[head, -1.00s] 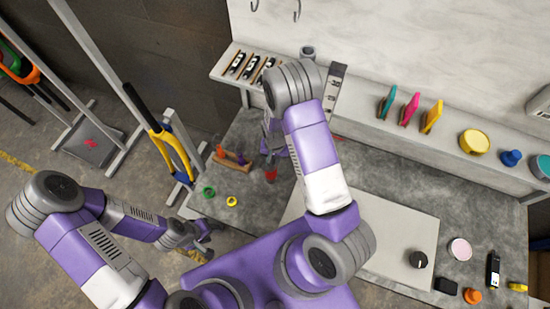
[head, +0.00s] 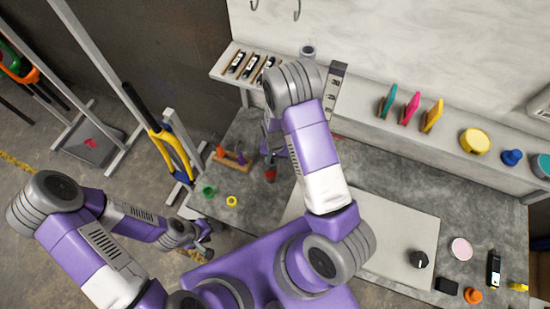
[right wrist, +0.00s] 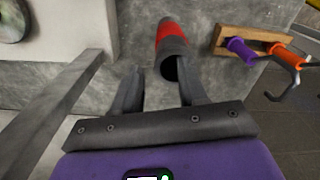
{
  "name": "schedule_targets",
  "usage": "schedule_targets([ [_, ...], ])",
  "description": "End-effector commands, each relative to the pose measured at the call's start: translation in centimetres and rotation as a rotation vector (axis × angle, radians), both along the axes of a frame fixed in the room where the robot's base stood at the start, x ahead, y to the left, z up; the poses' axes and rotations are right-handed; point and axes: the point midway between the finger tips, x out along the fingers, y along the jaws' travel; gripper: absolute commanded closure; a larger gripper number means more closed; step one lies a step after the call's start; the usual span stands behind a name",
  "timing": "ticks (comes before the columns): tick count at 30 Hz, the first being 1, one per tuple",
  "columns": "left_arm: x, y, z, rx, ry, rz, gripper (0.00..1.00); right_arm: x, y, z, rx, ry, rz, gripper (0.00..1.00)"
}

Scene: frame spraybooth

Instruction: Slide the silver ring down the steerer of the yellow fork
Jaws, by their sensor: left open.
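The yellow fork (head: 172,148) stands at the left in the head view, tilted, its dark steerer (head: 140,102) pointing up and left. I cannot make out a silver ring for certain in either view. My left gripper (head: 204,241) is open and low in front of the bench, below the fork and apart from it. My right gripper (right wrist: 160,88) is open over the bench. Just beyond its fingertips is a dark hollow tube with a red band (right wrist: 172,40). It is not clamped. The right arm partly hides this spot in the head view.
A wooden rack with purple and orange handled tools (right wrist: 255,42) is to the right of the tube. A green ring (head: 208,191) and a yellow ring (head: 232,201) lie on the bench's left part. A grey post (head: 78,65) stands left of the fork.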

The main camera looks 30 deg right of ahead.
Motion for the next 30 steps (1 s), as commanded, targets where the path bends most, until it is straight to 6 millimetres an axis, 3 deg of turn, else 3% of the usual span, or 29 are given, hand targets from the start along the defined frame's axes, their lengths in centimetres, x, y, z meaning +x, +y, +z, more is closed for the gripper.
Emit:
schedule_targets([
  [8,0.0,0.0,0.1,0.0,0.0,0.0,0.57,0.0,0.0,0.3,-0.001,-0.001,0.0,0.58],
  [21,0.0,0.0,1.4,0.0,0.0,0.0,0.57,0.0,0.0,6.8,0.0,-0.002,0.001,0.58],
  [30,0.0,0.0,1.5,0.0,0.0,0.0,0.57,0.0,0.0,7.6,0.0,0.0,0.0,0.58],
])
